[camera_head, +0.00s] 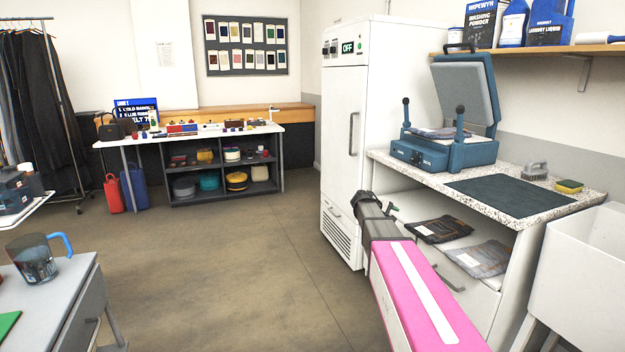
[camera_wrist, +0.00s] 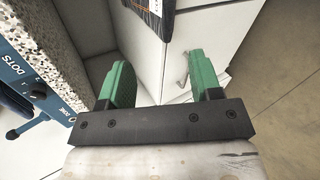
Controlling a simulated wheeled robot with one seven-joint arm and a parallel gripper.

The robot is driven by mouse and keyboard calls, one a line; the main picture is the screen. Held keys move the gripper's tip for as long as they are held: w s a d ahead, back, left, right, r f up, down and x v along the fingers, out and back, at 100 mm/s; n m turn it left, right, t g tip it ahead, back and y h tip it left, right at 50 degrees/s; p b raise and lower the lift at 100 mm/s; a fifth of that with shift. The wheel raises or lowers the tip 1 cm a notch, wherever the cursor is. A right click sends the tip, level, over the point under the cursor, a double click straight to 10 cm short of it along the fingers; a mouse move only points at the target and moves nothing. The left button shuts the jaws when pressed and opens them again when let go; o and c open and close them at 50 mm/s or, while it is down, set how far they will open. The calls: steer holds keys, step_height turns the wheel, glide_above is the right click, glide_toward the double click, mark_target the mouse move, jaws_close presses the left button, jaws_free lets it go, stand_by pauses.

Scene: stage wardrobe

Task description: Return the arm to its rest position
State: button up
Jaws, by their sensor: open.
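My gripper (camera_wrist: 158,82) shows in the wrist view with its two green fingers spread wide apart and nothing between them. Below and between the fingers I see white cabinet fronts and a handle. In the head view my pink arm reaches forward from the lower right, and my gripper (camera_head: 392,214) is mostly hidden behind the dark wrist. The counter edge (camera_wrist: 65,50) is close to the left finger in the wrist view.
A blue press (camera_head: 440,152) stands open on the speckled counter (camera_head: 385,156), beside a tall white drying cabinet (camera_head: 345,135). A white sink (camera_head: 585,270) is at right. A jug (camera_head: 32,262) stands on a grey cabinet at left. The middle floor (camera_head: 235,265) is clear.

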steer(key=s+a+f+m+g+y, duration=0.1)
steer(key=s+a+f, duration=0.4)
steer(key=s, duration=0.6)
steer(key=s+a+f+m+g+y, duration=0.1)
steer(key=s+a+f+m+y, duration=0.2)
steer(key=s, duration=0.8)
steer(key=s+a+f+m+g+y, duration=0.1)
steer(key=s+a+f+m+y, duration=0.1)
steer(key=s+a+f+y, duration=0.5)
steer(key=s+f, duration=0.1)
steer(key=s, duration=0.2)
steer(key=shift+s+a+f+m+g, duration=0.25)
steer(key=shift+s+f+m+g, duration=0.05)
steer(key=shift+s+f+g, duration=0.1)
